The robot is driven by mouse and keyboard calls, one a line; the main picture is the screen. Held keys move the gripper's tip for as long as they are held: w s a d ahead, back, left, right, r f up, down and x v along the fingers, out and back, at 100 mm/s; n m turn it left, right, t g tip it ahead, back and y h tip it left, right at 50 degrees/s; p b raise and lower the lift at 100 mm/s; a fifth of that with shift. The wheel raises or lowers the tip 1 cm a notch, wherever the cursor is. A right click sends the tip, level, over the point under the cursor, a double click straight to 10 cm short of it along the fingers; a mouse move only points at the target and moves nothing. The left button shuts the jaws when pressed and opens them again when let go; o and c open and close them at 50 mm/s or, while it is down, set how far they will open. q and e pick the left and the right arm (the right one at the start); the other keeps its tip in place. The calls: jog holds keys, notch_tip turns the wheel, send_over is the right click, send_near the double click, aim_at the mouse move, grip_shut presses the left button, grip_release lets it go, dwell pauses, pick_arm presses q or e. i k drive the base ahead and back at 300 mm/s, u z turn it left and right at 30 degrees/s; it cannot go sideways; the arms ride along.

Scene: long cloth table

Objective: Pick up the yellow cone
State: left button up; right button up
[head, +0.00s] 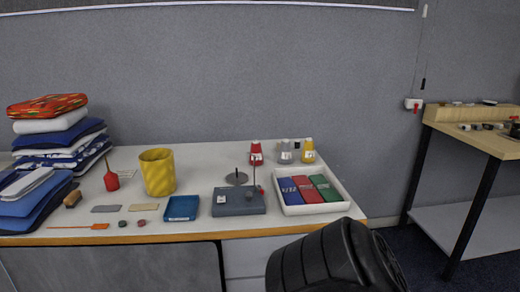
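The yellow cone (308,151) stands upright at the back right of the white table (220,165), with a pale label on its front. It is the rightmost of three cones. The grey cone (285,152) is just left of it and the red cone (256,154) is further left. Neither of my grippers is in view.
A white tray (312,209) with blue, red and green packs lies in front of the cones. A grey block with a thin upright rod (238,208) is left of it. A yellow bin (157,172) and folded cloth stacks (60,135) stand further left. A dark ribbed shape (325,262) fills the bottom centre.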

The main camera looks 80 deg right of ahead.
aim_at(308, 155)
jog(key=k, duration=0.35)
jog(key=z, duration=1)
